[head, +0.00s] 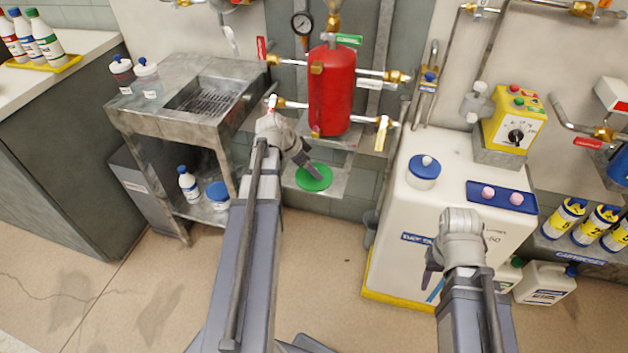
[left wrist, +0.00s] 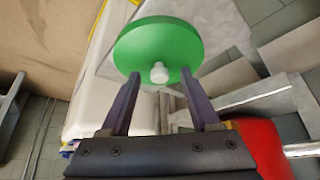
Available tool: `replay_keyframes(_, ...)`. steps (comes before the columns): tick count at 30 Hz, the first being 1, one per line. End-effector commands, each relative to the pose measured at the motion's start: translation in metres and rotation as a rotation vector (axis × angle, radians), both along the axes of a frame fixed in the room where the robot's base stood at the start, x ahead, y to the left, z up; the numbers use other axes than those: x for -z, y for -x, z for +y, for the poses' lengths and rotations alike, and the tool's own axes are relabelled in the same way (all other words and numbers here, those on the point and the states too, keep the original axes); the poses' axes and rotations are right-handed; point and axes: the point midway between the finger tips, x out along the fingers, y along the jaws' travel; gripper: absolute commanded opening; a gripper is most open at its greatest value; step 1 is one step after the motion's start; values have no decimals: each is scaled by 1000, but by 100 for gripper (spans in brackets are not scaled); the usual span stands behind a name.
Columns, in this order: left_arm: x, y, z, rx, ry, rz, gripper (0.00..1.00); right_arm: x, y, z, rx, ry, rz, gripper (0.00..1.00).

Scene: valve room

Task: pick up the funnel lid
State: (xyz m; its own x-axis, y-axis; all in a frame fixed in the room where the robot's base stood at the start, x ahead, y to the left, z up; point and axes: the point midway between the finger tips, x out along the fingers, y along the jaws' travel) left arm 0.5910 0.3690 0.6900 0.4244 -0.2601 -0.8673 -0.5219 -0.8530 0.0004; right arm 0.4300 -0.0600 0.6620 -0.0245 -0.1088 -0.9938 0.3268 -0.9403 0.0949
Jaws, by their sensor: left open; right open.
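The funnel lid looks to be the green disc (head: 311,182) lying on a grey shelf below the red tank. In the left wrist view the green disc (left wrist: 158,42) shows a small white knob (left wrist: 159,73) on it. My left gripper (head: 317,175) is over the disc, and its fingers hide part of it in the head view. In the left wrist view my left gripper (left wrist: 160,78) is open, with a fingertip on each side of the knob and gaps visible. My right gripper (head: 431,275) is open, in front of the white tank, apart from the lid.
The red tank (head: 332,92) with brass-ended pipes stands above the shelf (head: 340,188). A metal sink bench (head: 170,120) is at left. The white tank (head: 400,240) with a blue-topped cap is at right. The floor in front is clear.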

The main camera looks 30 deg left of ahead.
Motion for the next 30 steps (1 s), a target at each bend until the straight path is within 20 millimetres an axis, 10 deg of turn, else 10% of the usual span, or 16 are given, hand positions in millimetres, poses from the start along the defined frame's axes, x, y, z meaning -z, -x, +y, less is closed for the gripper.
replay_keyframes(20,-1,0,0,0,0,0,0,-1,0,0,0,0,0,48)
replay_keyframes(30,-1,0,0,0,0,0,0,-1,0,0,0,0,0,48)
